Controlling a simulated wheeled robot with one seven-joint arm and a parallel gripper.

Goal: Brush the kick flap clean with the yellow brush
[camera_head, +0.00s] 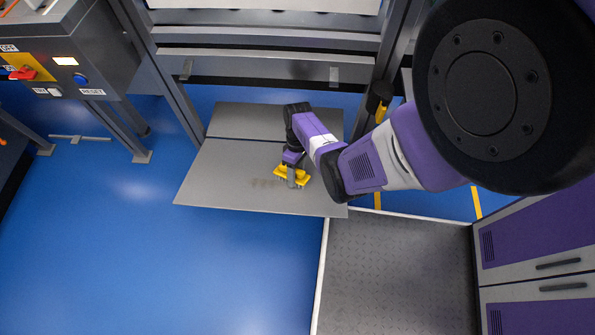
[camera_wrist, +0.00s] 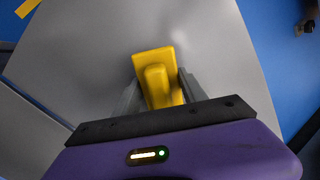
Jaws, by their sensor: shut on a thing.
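The kick flap (camera_head: 225,185) is a grey plate lying low in front of the machine in the head view. My gripper (camera_head: 292,176) is over the flap, shut on the yellow brush (camera_head: 280,172). In the wrist view the yellow brush (camera_wrist: 153,62) sits between the two grey fingers of my gripper (camera_wrist: 160,92), with the grey flap (camera_wrist: 215,55) behind it. The bristles are at or close to the flap surface; exact contact cannot be told.
A control box (camera_head: 75,75) with a red switch and blue button stands at the left. A dark textured floor plate (camera_head: 395,275) and purple-grey drawers (camera_head: 540,260) are at the lower right. The blue floor (camera_head: 200,270) left of the floor plate is clear.

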